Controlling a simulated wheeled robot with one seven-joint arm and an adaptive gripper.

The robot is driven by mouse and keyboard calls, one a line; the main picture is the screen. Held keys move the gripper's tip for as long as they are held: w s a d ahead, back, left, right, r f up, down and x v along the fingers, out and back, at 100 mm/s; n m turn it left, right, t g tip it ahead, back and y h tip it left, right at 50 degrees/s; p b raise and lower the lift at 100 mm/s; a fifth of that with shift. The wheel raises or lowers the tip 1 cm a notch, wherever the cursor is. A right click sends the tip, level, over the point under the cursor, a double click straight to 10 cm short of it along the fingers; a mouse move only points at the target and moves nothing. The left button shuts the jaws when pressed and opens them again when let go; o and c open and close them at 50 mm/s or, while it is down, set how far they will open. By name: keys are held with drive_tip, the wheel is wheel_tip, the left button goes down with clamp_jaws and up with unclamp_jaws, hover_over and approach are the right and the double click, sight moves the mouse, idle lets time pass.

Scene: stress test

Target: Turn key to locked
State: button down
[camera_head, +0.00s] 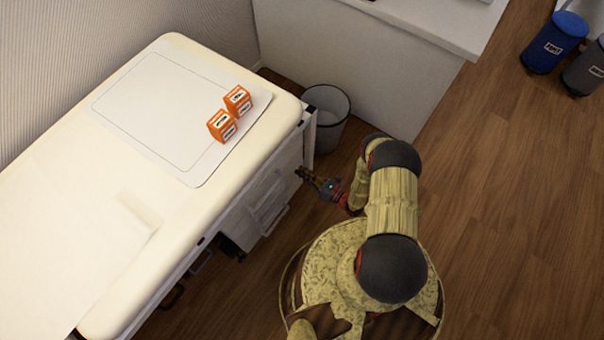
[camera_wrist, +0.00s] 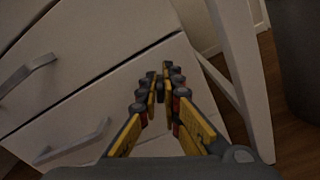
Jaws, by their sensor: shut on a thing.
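My gripper (camera_head: 304,173) reaches to the front of the white drawer cabinet (camera_head: 268,199) under the desk. In the wrist view its yellow and black fingers (camera_wrist: 163,78) are brought close together at the upper right part of a drawer front. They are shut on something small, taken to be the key. The key and its lock are hidden between and behind the fingertips, so I cannot tell which way the key is turned. Two drawer handles (camera_wrist: 28,74) (camera_wrist: 72,141) show to the left of the fingers.
The white desk (camera_head: 190,228) stands above the cabinet, with two orange boxes (camera_head: 222,126) (camera_head: 238,101) on a mat (camera_head: 150,105). A desk leg (camera_wrist: 236,75) is close on the right of my gripper. A grey bin (camera_head: 326,117) stands behind.

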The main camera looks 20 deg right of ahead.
drive_tip(key=m, duration=0.6)
drive_tip(key=shift+w+d+f+m, duration=0.15)
drive_tip(key=shift+d+f+m, duration=0.05)
drive_tip(key=shift+m, duration=0.1)
drive_tip(key=m, duration=0.6)
drive_tip(key=shift+d+f, duration=0.1)
drive_tip(key=shift+f, duration=0.2)
drive_tip(key=c, duration=2)
unclamp_jaws()
drive_tip(key=v, duration=1.2)
